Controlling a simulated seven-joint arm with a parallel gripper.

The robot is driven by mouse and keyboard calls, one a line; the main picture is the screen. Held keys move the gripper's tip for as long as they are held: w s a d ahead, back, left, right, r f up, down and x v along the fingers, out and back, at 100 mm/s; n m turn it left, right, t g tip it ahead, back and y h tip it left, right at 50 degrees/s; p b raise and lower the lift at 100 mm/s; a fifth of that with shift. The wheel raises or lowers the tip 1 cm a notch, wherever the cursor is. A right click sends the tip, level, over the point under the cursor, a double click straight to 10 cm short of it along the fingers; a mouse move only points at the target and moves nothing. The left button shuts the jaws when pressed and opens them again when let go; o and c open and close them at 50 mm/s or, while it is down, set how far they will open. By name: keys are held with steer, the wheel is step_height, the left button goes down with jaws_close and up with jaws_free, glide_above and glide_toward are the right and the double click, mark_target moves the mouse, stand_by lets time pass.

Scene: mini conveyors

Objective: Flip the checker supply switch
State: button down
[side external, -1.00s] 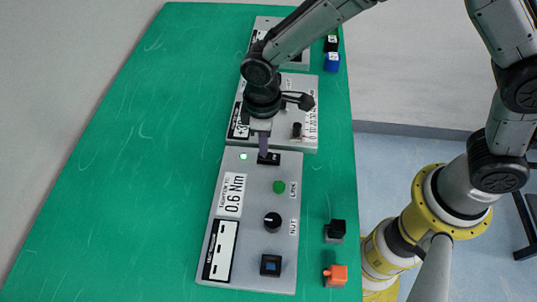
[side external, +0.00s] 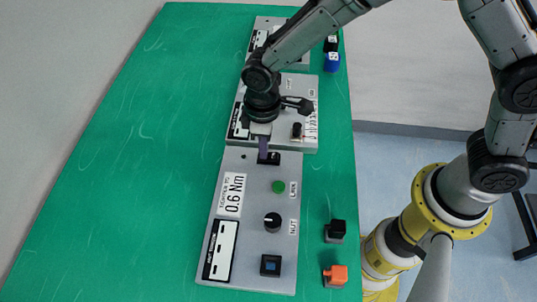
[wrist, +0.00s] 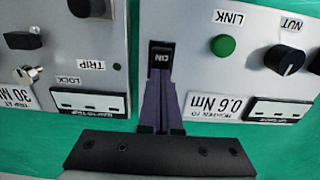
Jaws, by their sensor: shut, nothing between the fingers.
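A black rocker switch (side external: 273,158) sits at the far edge of the near grey panel (side external: 262,205), whose label reads 0.6 Nm. In the wrist view the switch (wrist: 161,56) shows ON lettering, upside down. No label naming it as the checker supply is readable. My gripper (side external: 263,157) is shut and empty, pointing down at the switch. In the wrist view the purple-grey fingertips (wrist: 160,82) are together at the switch's lower edge and cover part of it. I cannot tell if they touch it. A small indicator lamp (side external: 243,156) left of the switch is dark.
The near panel also carries a green LINK button (side external: 279,187), a black NUT knob (side external: 272,222) and a blue-faced square button (side external: 270,265). Another grey panel (side external: 300,85) lies just beyond. Black (side external: 335,231) and orange (side external: 335,276) blocks stand to the right. The green table (side external: 130,150) is clear at left.

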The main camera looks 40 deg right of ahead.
step_height(320, 180, up, 7)
stand_by(0.8)
steer(key=s+d+r+m+t+y, duration=0.1)
steer(key=d+r+m+t, duration=0.1)
steer(key=d+r, duration=0.6)
steer(key=s+d+r+m+t, duration=0.2)
steer(key=d+r, duration=0.5)
steer(key=r, duration=0.2)
steer(key=s+d+r+m+t, duration=0.2)
steer(key=s+d+m, duration=0.1)
steer(key=s+d, duration=0.4)
steer(key=s+d+f+m+h, duration=0.1)
steer(key=s+f, duration=0.3)
steer(key=s, duration=0.4)
steer(key=shift+s+f+m, duration=0.15)
steer(key=shift+s+m, duration=0.25)
steer(key=shift+m, duration=0.1)
